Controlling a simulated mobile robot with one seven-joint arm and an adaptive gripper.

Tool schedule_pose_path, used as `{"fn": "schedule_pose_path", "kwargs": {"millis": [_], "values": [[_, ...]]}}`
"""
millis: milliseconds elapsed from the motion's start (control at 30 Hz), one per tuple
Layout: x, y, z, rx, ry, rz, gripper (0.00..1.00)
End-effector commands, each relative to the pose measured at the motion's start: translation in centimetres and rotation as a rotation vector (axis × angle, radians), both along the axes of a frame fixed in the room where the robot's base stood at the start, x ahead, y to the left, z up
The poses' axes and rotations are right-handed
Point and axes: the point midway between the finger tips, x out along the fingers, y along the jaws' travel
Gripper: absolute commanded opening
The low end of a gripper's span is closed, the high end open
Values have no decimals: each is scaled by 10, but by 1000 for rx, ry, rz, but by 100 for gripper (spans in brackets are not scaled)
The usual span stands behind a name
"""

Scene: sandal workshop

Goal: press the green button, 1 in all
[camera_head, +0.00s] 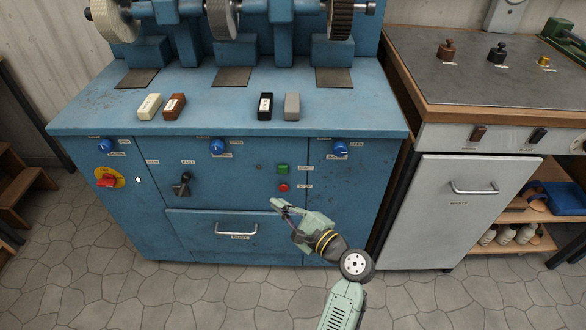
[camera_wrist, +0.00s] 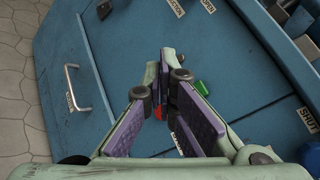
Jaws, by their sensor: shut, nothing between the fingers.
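The green button (camera_head: 283,168) is on the front of the blue cabinet, with a label beside it and a red button (camera_head: 284,188) just below. My gripper (camera_head: 275,204) is shut and empty. In the head view its tips appear a little below the red button, apart from the green one in the picture. In the wrist view the shut fingertips (camera_wrist: 166,56) point at the blue front. The green button (camera_wrist: 201,87) shows just right of the fingers there, partly hidden. The red button (camera_wrist: 160,113) shows between the fingers.
The blue cabinet (camera_head: 115,125) carries grinding wheels and several bars on top. A grey cabinet (camera_head: 450,225) stands right. Tiled floor in front is clear.

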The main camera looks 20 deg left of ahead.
Motion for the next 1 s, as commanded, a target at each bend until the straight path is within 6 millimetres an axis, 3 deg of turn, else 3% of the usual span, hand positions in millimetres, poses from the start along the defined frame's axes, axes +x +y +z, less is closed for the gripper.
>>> {"fn": "schedule_pose_path", "kwargs": {"millis": [433, 1000], "values": [[8, 2, 0, -2, -6, 0, 0], [76, 22, 1, -3, -4, 1, 0]]}}
